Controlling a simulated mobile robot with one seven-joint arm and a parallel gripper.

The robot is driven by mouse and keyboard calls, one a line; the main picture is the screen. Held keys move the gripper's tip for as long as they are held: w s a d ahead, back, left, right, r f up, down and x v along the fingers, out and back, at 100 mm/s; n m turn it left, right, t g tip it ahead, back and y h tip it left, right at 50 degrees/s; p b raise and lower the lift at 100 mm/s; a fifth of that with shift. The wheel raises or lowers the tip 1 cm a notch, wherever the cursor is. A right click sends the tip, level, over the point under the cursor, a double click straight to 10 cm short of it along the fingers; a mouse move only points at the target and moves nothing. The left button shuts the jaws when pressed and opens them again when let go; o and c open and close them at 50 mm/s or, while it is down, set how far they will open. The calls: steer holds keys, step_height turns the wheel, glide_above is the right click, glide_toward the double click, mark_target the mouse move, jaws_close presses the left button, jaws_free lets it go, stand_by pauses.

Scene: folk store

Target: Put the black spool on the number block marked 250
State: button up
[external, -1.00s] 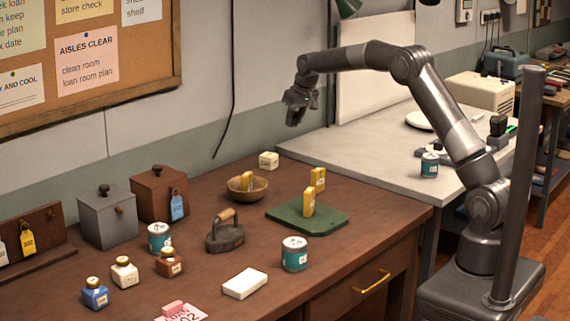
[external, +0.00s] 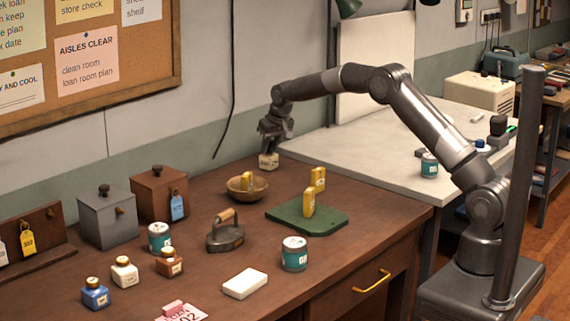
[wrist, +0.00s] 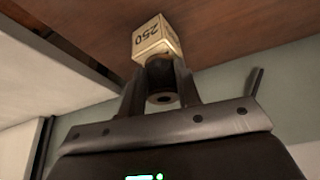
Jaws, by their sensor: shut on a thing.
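The cream number block (external: 268,161) stands at the back of the brown desk; in the wrist view the block (wrist: 155,38) shows the marking 250. My gripper (external: 270,149) points down right above it. In the wrist view my gripper (wrist: 158,68) is shut on the black spool (wrist: 161,84), a dark round piece with a hole in its near end. The spool lines up with the block and looks at or very close to its top; I cannot tell whether they touch. In the external view the fingers mostly hide the spool.
A wooden bowl (external: 260,193) with a yellow block in it stands just in front. A green board (external: 330,222) with yellow blocks lies to the right. A flat iron (external: 226,236), tins, small bottles and lidded boxes stand farther left and forward. The wall is close behind.

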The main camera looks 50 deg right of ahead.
steer(key=shift+f, duration=0.1)
steer(key=o, duration=0.9)
steer(key=shift+o, duration=0.2)
steer(key=d+v, duration=0.1)
steer(key=v, duration=1.2)
steer(key=s+a+r, duration=0.1)
steer(key=s+r, duration=0.3)
steer(key=s, duration=0.4)
steer(key=s+a+r+n, duration=0.1)
steer(key=s+r, duration=0.4)
steer(key=s, duration=0.3)
steer(key=s+a+r, duration=0.1)
steer(key=s+r, duration=0.3)
steer(key=s, duration=0.4)
steer(key=s+f, duration=0.3)
steer(key=s, duration=1.1)
steer(key=s+f+n+t, duration=0.1)
steer(key=s+f, duration=0.3)
steer(key=s, duration=1)
steer(key=shift+a+y, duration=0.4)
steer(key=shift+a, duration=0.05)
